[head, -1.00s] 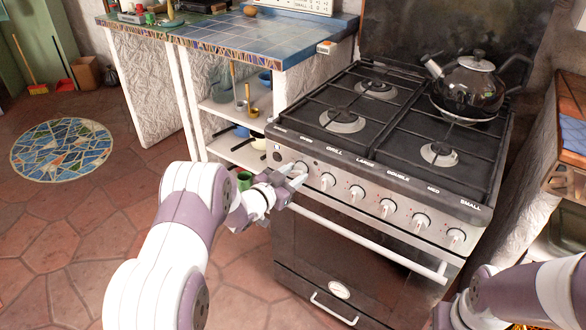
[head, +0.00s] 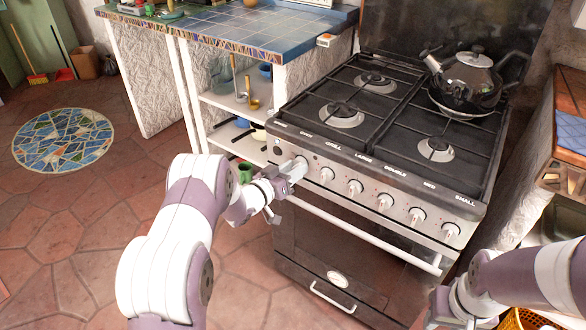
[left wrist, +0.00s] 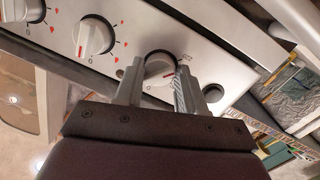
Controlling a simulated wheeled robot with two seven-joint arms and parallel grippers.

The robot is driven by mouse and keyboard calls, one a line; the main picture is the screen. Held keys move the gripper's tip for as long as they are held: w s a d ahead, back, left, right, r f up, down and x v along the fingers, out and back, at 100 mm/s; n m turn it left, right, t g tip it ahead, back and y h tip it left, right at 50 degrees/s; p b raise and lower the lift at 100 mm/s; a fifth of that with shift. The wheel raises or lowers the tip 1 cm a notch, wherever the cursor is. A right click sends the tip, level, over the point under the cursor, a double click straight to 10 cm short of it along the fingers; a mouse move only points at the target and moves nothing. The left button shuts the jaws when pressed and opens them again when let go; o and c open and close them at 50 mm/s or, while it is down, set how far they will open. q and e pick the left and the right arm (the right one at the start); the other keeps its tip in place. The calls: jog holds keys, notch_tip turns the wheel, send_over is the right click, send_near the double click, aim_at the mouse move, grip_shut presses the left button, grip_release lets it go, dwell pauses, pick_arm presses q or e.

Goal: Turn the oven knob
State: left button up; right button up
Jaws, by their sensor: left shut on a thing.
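The oven knob (head: 301,163) is the leftmost white knob on the stove's front panel, under the OVEN label. My left gripper (head: 291,172) is at this knob. In the left wrist view the knob (left wrist: 158,64) sits between the two fingers of my left gripper (left wrist: 158,80), which are shut on its sides. The fingers and palm hide part of the knob's face. Its grip bar lies at a different slant from that of the neighbouring knob (left wrist: 95,37). My right gripper (head: 436,312) is partly in view at the bottom right, its fingers unclear.
The oven door handle (head: 360,234) runs below the knobs, close under my left gripper. A dark kettle (head: 468,80) stands on the back right burner. A tiled counter (head: 235,38) with open shelves is left of the stove. An orange basket (head: 525,318) is at the lower right.

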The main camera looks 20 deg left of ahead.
dwell(0.3)
pick_arm(q)
jog(key=o, duration=1)
jog(key=shift+o, duration=0.2)
jog(key=p+v, duration=0.2)
jog(key=v, duration=1)
jog(key=shift+s, duration=0.35)
jog(key=shift+a, duration=0.15)
grip_shut()
